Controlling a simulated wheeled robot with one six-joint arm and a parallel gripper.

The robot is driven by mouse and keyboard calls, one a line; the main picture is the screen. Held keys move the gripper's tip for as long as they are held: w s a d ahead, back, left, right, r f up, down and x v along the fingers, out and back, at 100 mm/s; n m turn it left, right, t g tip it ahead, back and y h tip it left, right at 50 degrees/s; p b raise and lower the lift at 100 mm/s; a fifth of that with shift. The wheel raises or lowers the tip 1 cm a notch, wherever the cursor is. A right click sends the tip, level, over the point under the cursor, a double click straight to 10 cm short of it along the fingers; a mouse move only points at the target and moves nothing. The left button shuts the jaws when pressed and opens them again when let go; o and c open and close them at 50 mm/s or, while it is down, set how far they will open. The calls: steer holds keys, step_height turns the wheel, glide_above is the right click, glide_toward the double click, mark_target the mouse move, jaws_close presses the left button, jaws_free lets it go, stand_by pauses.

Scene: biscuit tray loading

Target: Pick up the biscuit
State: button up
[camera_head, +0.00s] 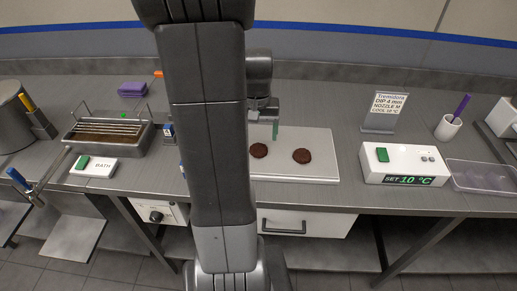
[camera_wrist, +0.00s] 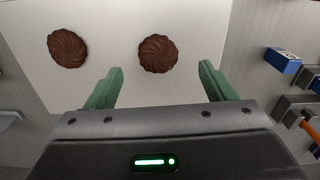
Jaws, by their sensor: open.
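Two round dark-brown biscuits lie on a pale flat plate (camera_head: 315,172) on the counter. In the head view the left biscuit (camera_head: 258,150) is close to my gripper (camera_head: 275,131), and the right biscuit (camera_head: 301,156) lies apart from it. In the wrist view one swirled biscuit (camera_wrist: 158,53) lies ahead of the gap between my green fingers (camera_wrist: 160,85), and the other biscuit (camera_wrist: 67,48) is to the left, outside the gap. My gripper is open and empty above the plate. My arm hides part of the plate's left side in the head view.
A white control box (camera_head: 402,164) reading 10 °C stands right of the plate, with a sign (camera_head: 383,110) behind it. A clear tray (camera_head: 485,176) is far right. A bath with a rack (camera_head: 108,137) is at left. A blue item (camera_wrist: 283,60) is right in the wrist view.

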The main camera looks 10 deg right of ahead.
mark_target(259, 148)
steer(key=shift+w+d+f+p, duration=0.15)
steer(key=shift+f+p, duration=0.1)
steer(key=shift+f, duration=1.1)
steer(key=shift+w+d+f+p, duration=0.1)
steer(key=shift+f+p, duration=0.1)
steer(key=shift+f, duration=1.15)
steer(key=c, duration=0.8)
